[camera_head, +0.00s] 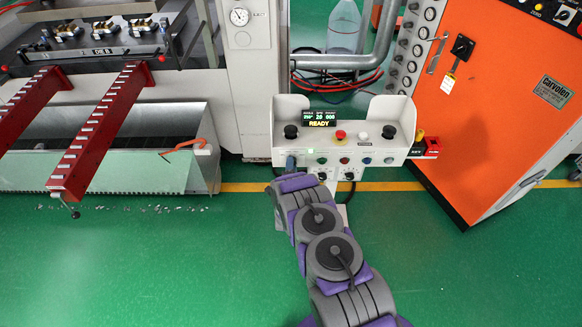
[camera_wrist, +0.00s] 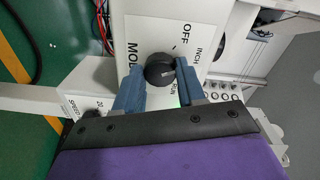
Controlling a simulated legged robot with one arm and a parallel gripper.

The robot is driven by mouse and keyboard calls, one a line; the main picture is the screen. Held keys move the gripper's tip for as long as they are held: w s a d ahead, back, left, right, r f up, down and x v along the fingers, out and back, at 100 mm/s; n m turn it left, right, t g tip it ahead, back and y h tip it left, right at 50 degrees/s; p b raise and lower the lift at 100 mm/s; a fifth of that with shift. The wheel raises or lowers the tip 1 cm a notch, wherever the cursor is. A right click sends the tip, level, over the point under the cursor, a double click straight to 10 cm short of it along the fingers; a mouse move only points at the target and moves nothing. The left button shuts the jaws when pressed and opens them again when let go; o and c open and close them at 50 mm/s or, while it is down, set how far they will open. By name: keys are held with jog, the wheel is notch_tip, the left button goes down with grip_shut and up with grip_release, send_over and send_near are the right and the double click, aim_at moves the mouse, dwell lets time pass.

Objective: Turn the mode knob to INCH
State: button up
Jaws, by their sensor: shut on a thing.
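The mode knob (camera_wrist: 160,71) is a round black knob on a white panel, lettered OFF, INCH and RUN around it, with a partly covered MODE label to the left. My gripper (camera_wrist: 160,84) has its blue fingers on both sides of the knob and is shut on it. I cannot tell for sure which word the knob's mark points at. In the head view my gripper (camera_head: 291,162) is at the lower left of the grey control box (camera_head: 342,112), and the knob is hidden there.
A red button (camera_head: 340,135), black buttons and a row of small coloured buttons are close by. An orange cabinet (camera_head: 515,110) stands right, and red rails (camera_head: 100,130) jut out left.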

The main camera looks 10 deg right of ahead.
jog(key=shift+s+d+f+m, duration=0.1)
jog(key=shift+d+m, duration=0.05)
jog(key=shift+m, duration=0.35)
jog(key=o, duration=1.1)
jog(key=shift+c, duration=0.2)
jog(key=s+a+p, duration=0.3)
jog(key=s, duration=1.4)
jog(key=shift+a+r, duration=0.2)
jog(key=shift+w, duration=0.1)
